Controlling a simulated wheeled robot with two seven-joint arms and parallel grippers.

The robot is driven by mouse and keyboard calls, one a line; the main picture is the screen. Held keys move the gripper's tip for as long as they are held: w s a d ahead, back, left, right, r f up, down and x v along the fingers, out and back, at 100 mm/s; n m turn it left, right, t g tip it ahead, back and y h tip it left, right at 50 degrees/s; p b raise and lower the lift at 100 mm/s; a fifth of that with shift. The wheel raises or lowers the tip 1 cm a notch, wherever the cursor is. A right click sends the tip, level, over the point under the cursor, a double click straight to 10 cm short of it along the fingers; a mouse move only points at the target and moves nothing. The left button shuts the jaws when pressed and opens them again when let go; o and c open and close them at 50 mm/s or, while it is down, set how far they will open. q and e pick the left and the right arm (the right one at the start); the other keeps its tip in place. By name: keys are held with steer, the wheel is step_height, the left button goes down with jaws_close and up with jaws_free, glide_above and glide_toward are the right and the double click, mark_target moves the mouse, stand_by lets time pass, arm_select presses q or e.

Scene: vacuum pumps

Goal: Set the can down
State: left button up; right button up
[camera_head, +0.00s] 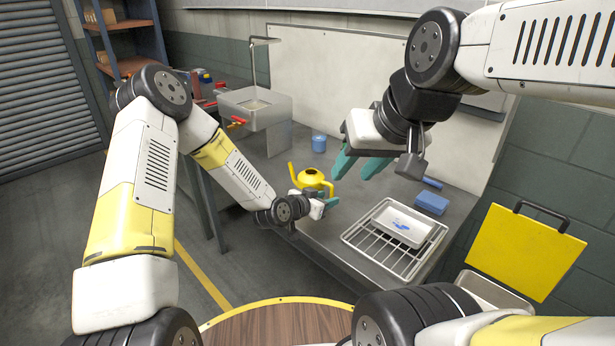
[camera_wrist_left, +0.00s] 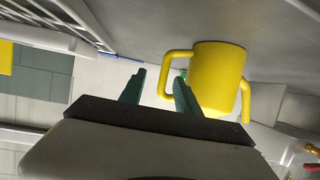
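The yellow can (camera_head: 311,179), with a spout to its left, stands on the grey counter (camera_head: 290,215). In the left wrist view the can (camera_wrist_left: 219,75) appears upside down, its base against the counter surface. My left gripper (camera_head: 326,205) is beside the can, at its near side. In the left wrist view its green fingers (camera_wrist_left: 160,82) are apart, with the can's handle between them and a visible gap to the left finger. My right gripper (camera_head: 362,166) is open and empty above the counter, to the right of the can.
A wire rack (camera_head: 364,236) with a white tray (camera_head: 403,225) lies at the right of the counter. A blue box (camera_head: 431,203) is behind it. A blue cup (camera_head: 318,142) stands behind the can. A sink (camera_head: 254,107) is at the back left. A yellow panel (camera_head: 524,252) is at the right.

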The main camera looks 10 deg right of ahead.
arm_select(q)
steer(key=x, duration=0.7)
steer(key=shift+w+f, duration=0.15)
steer(key=shift+w, duration=0.35)
jaws_close()
stand_by(0.9)
